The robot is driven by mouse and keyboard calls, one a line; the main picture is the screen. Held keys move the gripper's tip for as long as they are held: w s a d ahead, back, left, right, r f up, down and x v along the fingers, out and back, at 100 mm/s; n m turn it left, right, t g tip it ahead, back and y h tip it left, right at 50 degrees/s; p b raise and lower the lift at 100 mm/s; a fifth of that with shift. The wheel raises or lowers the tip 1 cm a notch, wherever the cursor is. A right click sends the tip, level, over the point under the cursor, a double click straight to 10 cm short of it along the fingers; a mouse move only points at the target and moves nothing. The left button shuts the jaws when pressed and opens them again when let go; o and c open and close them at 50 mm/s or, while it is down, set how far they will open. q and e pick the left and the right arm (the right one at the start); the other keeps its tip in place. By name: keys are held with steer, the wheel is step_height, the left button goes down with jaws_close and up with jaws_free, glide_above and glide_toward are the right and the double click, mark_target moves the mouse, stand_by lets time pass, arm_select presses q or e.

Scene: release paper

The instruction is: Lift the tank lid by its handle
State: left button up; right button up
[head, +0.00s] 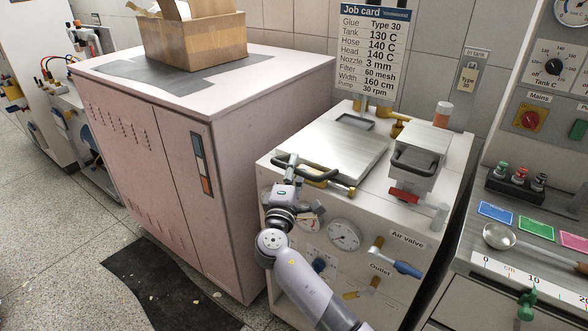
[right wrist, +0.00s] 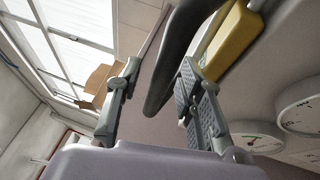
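The tank lid (head: 338,146) is a flat metal plate lying on top of the white tank unit (head: 264,172) in the head view. Its dark bar handle (head: 315,173) runs along the lid's front edge. My right gripper (head: 287,168) is at the left part of the handle, and my arm reaches up from below. In the right wrist view the handle (right wrist: 168,62) shows as a thick dark bar between the two fingers of my right gripper (right wrist: 158,88). The fingers are apart, with gaps beside the bar. My left gripper is not in view.
A pink cabinet (head: 150,150) with a cardboard box (head: 195,38) stands left of the tank. A smaller metal block with a black handle (head: 415,160) is right of the lid. Gauges (head: 343,235) and a blue-handled valve (head: 407,269) are on the front. A bench stands at right.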

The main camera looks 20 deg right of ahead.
steer(key=shift+c, duration=0.5)
jaws_close()
stand_by(0.3)
